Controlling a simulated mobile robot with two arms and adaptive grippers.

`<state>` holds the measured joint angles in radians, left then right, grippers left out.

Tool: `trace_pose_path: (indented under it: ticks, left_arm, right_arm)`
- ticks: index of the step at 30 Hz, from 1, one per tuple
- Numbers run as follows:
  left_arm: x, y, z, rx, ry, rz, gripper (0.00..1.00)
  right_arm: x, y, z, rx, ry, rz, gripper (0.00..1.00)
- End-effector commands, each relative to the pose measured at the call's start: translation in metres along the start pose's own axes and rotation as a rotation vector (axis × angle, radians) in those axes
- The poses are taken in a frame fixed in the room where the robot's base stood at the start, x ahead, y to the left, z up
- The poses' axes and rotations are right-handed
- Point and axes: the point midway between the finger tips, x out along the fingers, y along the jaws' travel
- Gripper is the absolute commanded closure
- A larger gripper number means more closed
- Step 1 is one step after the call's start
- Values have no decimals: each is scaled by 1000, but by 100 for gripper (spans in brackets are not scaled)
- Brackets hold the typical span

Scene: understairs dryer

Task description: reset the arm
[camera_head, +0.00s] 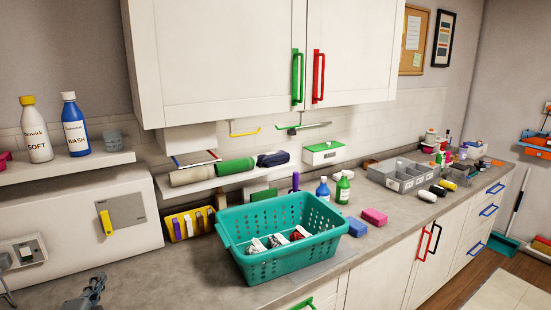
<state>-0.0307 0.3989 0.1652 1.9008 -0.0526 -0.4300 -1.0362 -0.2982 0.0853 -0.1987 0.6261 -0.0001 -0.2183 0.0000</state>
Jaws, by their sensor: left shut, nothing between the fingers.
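My left gripper (93,286) shows small and dark grey at the lower left edge of the head view. It is shut and empty, over the near left part of the grey counter (180,272). It is apart from the teal basket (290,258), which stands on the counter to its right. Most of my left arm is outside the picture. My right gripper is not in view.
Small packets lie inside the basket. A yellow bin (183,226) stands behind it, and blue and pink blocks (374,217) lie to its right. A grey divided tray (405,176) is farther right. White cabinets (225,50) hang above.

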Motion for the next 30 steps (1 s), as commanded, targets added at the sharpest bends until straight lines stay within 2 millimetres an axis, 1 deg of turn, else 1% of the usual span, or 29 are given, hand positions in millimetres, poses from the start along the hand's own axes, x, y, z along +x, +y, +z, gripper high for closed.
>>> trace_pose_path:
  ticks: [5, 6, 8, 11, 14, 17, 18, 20, 21, 22, 23, 24, 27, 29, 30]
  left_arm:
    - [-16, 28, -12, -91, -10, 92, 100]
    - [-21, 37, -15, -119, -14, 121, 100]
    - [-29, 48, -20, -160, -23, 161, 100]
    - [-48, 73, -30, -243, -43, 245, 100]
    - [-72, 100, -42, -341, -78, 346, 100]
    - [-106, 130, -56, -459, -132, 468, 100]
    - [-123, 142, -63, -511, -161, 523, 100]
    - [-151, 160, -73, -595, -214, 608, 100]
    - [-170, 170, -79, -645, -251, 662, 100]
    - [-184, 177, -82, -682, -281, 700, 100]
    - [-196, 182, -86, -713, -308, 733, 100]
    - [-213, 188, -91, -752, -345, 775, 100]
    - [-248, 200, -99, -831, -431, 862, 100]
    - [-267, 204, -104, -873, -480, 906, 100]
    - [-280, 207, -107, -897, -513, 934, 100]
  right_arm:
    - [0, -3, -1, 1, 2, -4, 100]
    - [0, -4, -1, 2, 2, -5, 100]
    - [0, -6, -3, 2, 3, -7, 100]
    - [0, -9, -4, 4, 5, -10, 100]
    - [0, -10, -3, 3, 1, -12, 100]
    - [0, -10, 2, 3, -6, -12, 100]
    - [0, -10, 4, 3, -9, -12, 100]
    - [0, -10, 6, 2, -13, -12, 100]
    - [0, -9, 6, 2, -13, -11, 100]
    - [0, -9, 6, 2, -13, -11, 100]
    - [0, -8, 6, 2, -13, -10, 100]
    - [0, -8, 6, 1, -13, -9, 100]
    - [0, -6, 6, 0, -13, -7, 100]
    - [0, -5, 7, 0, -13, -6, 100]
    - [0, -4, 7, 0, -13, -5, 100]
